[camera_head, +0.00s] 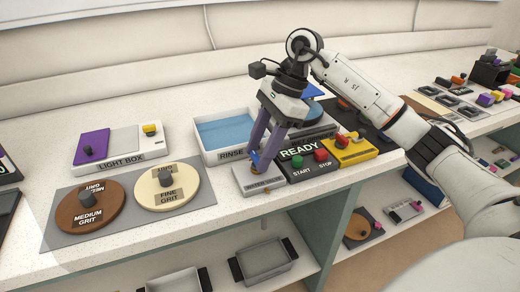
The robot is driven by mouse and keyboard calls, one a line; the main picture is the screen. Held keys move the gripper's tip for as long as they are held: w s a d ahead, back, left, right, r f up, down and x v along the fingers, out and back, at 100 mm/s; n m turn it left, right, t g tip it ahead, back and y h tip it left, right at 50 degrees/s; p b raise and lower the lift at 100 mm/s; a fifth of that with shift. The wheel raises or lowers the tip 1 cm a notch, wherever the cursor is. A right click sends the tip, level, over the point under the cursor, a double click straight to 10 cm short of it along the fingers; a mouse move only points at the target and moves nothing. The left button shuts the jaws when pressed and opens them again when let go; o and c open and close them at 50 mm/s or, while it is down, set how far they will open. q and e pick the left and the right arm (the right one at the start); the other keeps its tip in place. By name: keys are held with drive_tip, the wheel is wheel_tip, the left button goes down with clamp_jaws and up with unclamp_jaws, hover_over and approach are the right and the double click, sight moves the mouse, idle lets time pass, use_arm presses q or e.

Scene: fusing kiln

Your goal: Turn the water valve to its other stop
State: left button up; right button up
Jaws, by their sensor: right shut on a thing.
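The water valve is a small pale block (260,184) at the front of the counter, just right of the rinse tray, with a label on its front too small to read surely. A blue handle (254,157) shows on top of it, partly hidden by my fingers. My right gripper (260,162) reaches down from above and is shut on the blue handle. Which stop the handle is at cannot be told. My left gripper is not in view.
The rinse tray (203,150) with blue water stands left of the valve. A READY control box (299,152) with START and STOP buttons and a yellow box (351,153) stand close on the right. Two grit discs and a light box (121,164) lie further left.

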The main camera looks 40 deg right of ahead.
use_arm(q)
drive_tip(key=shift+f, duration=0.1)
use_arm(e)
drive_tip(key=m+t+b, duration=0.1)
drive_tip(key=m, duration=0.2)
drive_tip(key=shift+s+m+h, duration=0.15)
drive_tip(key=shift+m+h, duration=0.25)
drive_tip(key=m, duration=0.2)
drive_tip(key=m+t+h, duration=0.1)
drive_tip(key=m, duration=0.1)
drive_tip(key=shift+s+a+m+t+b, duration=0.1)
drive_tip(key=shift+a+m+t+b, duration=0.1)
drive_tip(key=shift+m+t+b, duration=0.15)
drive_tip(key=m+h, duration=0.1)
drive_tip(key=m, duration=0.2)
drive_tip(key=shift+a+m+t, duration=0.1)
drive_tip(key=shift+m+t, duration=0.15)
drive_tip(key=m+h+b, duration=0.1)
drive_tip(key=m, duration=0.2)
drive_tip(key=shift+a+h, duration=0.15)
drive_tip(key=shift+h, duration=0.15)
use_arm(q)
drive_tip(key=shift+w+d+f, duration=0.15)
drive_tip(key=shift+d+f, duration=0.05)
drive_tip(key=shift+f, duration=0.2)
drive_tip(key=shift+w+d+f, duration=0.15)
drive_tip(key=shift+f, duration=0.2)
use_arm(e)
drive_tip(key=shift+m+h, duration=0.5)
drive_tip(key=shift+m, duration=0.9)
